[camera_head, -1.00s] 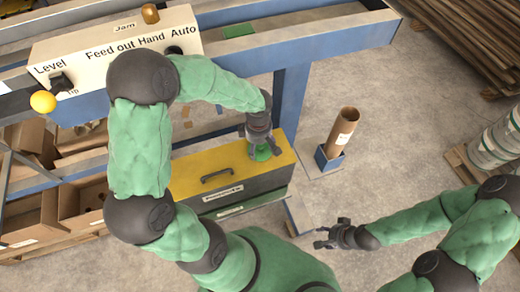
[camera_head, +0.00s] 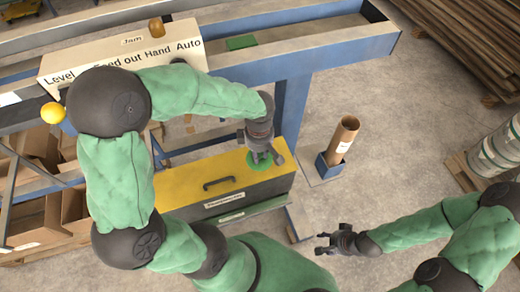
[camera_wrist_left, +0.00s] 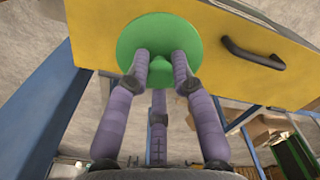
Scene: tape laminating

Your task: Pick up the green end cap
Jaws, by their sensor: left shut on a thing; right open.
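The green end cap (camera_head: 260,168) is a round disc at the right part of the yellow top of a box. My left gripper (camera_head: 263,158) reaches down onto it from above. In the left wrist view the cap (camera_wrist_left: 145,38) is a wide green disc with a small central knob, and the left gripper's fingers (camera_wrist_left: 160,72) are shut around that knob. I cannot tell whether the cap touches the yellow top. My right gripper (camera_head: 322,244) is open and empty over the floor at the lower right.
The yellow-topped box (camera_head: 190,192) has a black handle (camera_head: 219,184) left of the cap. A brown cardboard tube (camera_head: 344,138) stands in a blue holder (camera_head: 328,168) to the right. A control panel (camera_head: 120,52) and blue frame lie behind. Cardboard boxes (camera_head: 40,217) are at left.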

